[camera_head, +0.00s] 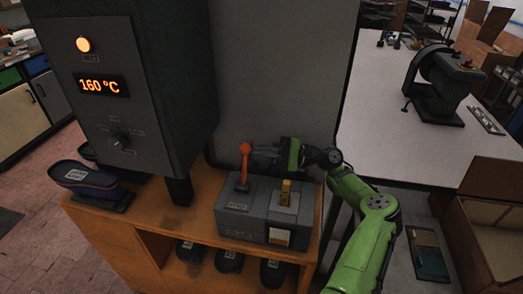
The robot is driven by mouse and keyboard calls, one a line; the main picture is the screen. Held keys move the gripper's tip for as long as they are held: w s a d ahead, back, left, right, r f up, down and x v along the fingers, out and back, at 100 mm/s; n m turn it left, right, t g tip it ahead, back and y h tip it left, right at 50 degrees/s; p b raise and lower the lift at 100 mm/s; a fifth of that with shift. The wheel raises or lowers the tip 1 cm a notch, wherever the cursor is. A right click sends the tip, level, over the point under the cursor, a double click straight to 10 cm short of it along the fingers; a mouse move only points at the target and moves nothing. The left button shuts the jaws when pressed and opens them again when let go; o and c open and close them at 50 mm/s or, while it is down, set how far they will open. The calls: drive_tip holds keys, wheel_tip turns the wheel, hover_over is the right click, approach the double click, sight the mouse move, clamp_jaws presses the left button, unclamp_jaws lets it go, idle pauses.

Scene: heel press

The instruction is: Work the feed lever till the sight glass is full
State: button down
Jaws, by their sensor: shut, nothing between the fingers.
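The feed lever, a red-orange upright lever (244,162) with a round knob, rises from the left part of a grey feed unit (233,222). My gripper (254,157) is shut and empty, pointing left just right of the lever's upper shaft. I cannot tell whether it touches the lever. A yellow upright piece (286,190) stands in a recess on the unit's right side. A pale window-like panel (279,236) is on the front below it. Which of these is the sight glass, and its level, I cannot tell for sure.
The unit stands on an orange-brown wooden bench (160,212) with dark shoes on its lower shelf. A dark heater cabinet (120,130) reading 160 °C stands at left, beside a blue-rimmed shoe (85,178). A grey panel (275,70) rises behind. A white table (385,140) is at right.

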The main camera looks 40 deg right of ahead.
drive_tip(key=s+a+r+n+g+h+b, duration=0.1)
drive_tip(key=s+a+n+b, duration=0.4)
drive_tip(key=n, duration=0.7)
drive_tip(key=shift+s+a+r+g+h, duration=0.15)
drive_tip(key=shift+a+r+g+h, duration=0.2)
drive_tip(key=shift+g+h, duration=0.4)
drive_tip(key=shift+d, duration=0.1)
drive_tip(key=p+v, duration=0.8)
drive_tip(key=v, duration=0.7)
drive_tip(key=shift+s+d, duration=0.15)
drive_tip(key=shift+s, duration=0.2)
drive_tip(key=shift+r, duration=0.1)
